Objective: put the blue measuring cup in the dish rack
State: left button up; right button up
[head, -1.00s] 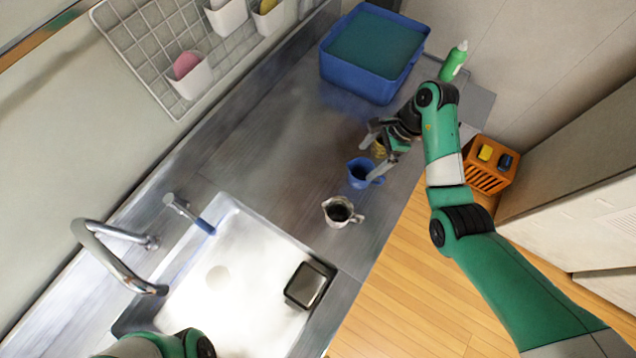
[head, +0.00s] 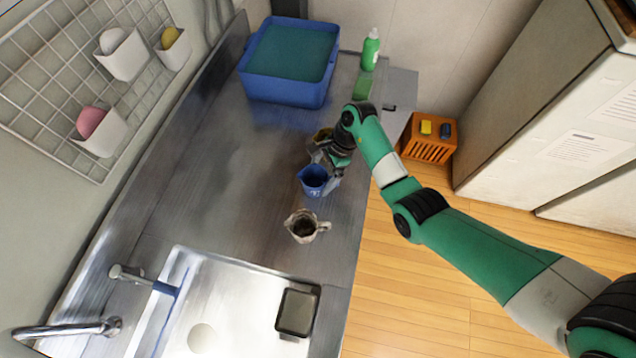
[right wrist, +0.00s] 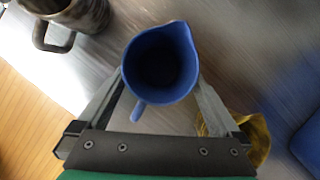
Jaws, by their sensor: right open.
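The blue measuring cup (head: 312,180) stands upright on the steel counter. In the right wrist view the blue cup (right wrist: 160,65) shows from above, empty, with its handle pointing towards my palm. My right gripper (head: 325,170) is open, its fingers on either side of the cup; the right wrist view shows the fingers (right wrist: 158,95) flanking it. I cannot tell whether they touch it. A blue rectangular tub (head: 288,95) with a teal inside stands at the back of the counter; I cannot tell whether this is the dish rack. My left gripper is not in view.
A grey metal jug (head: 305,227) stands close to the cup, also in the wrist view (right wrist: 72,12). A yellow item (right wrist: 252,138) lies beside one finger. The sink (head: 240,285) holds a dark square container (head: 297,310). A green bottle (head: 371,50) stands at the back.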

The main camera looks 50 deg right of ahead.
aim_at(318, 182)
jog(key=x, duration=0.3)
jog(key=shift+s+f+b, duration=0.1)
jog(key=shift+s+b, duration=0.05)
jog(key=shift+b, duration=0.2)
jog(key=c, duration=1.1)
